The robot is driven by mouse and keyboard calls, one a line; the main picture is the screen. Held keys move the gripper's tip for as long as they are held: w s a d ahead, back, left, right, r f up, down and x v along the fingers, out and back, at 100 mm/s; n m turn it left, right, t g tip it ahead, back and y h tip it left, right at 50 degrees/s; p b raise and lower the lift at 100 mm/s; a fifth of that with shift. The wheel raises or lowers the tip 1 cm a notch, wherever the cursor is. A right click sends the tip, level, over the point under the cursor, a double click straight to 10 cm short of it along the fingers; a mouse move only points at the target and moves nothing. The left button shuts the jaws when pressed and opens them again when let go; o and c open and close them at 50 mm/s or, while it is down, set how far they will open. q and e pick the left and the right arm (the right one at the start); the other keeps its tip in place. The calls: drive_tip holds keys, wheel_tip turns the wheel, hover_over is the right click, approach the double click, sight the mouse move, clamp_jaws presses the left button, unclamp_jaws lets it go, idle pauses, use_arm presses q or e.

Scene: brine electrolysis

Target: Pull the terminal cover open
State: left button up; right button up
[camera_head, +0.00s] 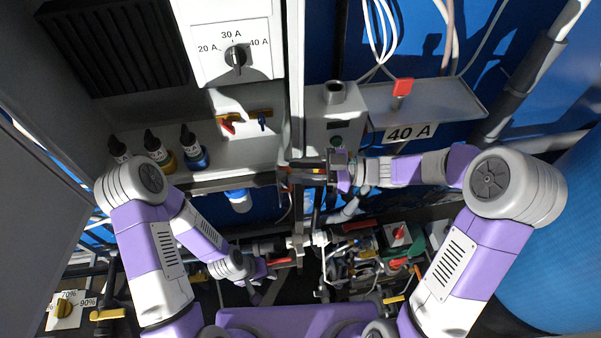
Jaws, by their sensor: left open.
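I cannot pick out the terminal cover with certainty. A grey box (316,121) stands at the upper middle. A flat grey panel (440,104) beside it carries a red knob and a "40 A" label. My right gripper (326,167) is at the box's lower front, beside a dark and orange bar (302,168). Its fingertips are small and dark against the box, so whether they hold the bar is unclear. My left gripper (258,284) is open, low in the middle, next to red-handled piping, apart from the box.
A rotary selector (235,57) marked 20, 30 and 40 A is at the upper left. Several small dark-capped bottles (194,147) stand on a ledge below it. Crowded pipes and valves (385,258) fill the lower middle. A blue tank (560,230) bounds the right.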

drive_tip(key=shift+w, duration=0.15)
idle(0.6)
drive_tip(key=d+b, duration=0.1)
drive_tip(key=d, duration=0.6)
drive_tip(key=shift+s+d, duration=0.2)
drive_tip(key=shift+s, duration=0.2)
